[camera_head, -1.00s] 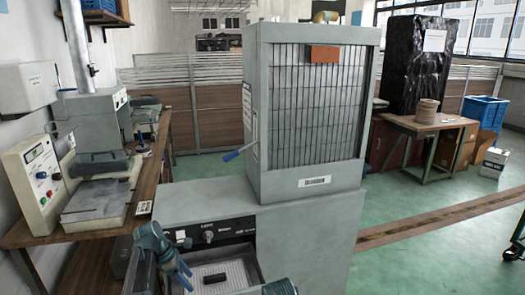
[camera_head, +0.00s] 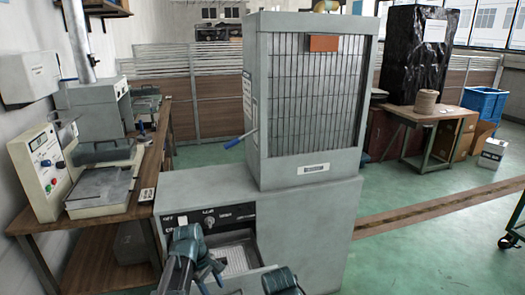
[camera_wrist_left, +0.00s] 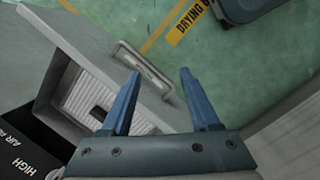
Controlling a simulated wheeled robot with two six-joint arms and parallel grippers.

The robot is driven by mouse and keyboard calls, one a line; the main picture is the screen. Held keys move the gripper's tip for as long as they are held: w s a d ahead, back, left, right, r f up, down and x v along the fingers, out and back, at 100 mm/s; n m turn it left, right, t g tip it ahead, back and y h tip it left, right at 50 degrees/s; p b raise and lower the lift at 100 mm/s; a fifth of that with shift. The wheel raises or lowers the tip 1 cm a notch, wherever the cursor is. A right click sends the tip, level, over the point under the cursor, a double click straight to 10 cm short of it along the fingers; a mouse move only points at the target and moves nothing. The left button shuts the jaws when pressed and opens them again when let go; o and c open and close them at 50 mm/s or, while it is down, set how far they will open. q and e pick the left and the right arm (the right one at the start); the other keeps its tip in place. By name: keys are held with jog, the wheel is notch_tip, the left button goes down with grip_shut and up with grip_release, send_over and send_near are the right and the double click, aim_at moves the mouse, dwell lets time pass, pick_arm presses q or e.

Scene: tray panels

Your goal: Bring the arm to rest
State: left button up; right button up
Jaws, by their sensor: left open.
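My left gripper (camera_wrist_left: 160,72) is open in the left wrist view, its two blue fingers apart with nothing between them. In the head view my left arm comes up at the bottom, in front of the grey cabinet (camera_head: 300,215). The cabinet's drawer (camera_wrist_left: 75,30) is pulled out, with a metal handle (camera_wrist_left: 143,68) on its front. The handle shows beyond and between my fingertips; whether they touch it I cannot tell. A small dark item (camera_wrist_left: 97,113) lies on the drawer's pale ridged floor.
A wooden bench (camera_head: 150,190) with instruments stands at the left. A blue-gripped lever (camera_head: 236,142) sticks out from the tall grilled unit (camera_head: 310,100) on the cabinet. Green floor (camera_head: 430,240) is open at the right. A cart edge (camera_head: 512,240) shows at far right.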

pick_arm(q)
jog(key=s+d+m+y, duration=0.2)
jog(key=s+d+m, duration=0.3)
jog(key=s+m, duration=0.3)
jog(key=s+d+m+y, duration=0.2)
jog(key=s+d+m, duration=0.2)
jog(key=s+m, duration=0.4)
notch_tip(320, 180, up, 12)
jog(key=p, duration=1.2)
jog(key=shift+w, duration=0.35)
pick_arm(e)
notch_tip(320, 180, up, 12)
pick_arm(q)
jog(key=shift+d+f, duration=0.1)
jog(key=shift+f, duration=0.05)
jog(key=shift+w, duration=0.1)
pick_arm(e)
jog(key=shift+w, duration=0.1)
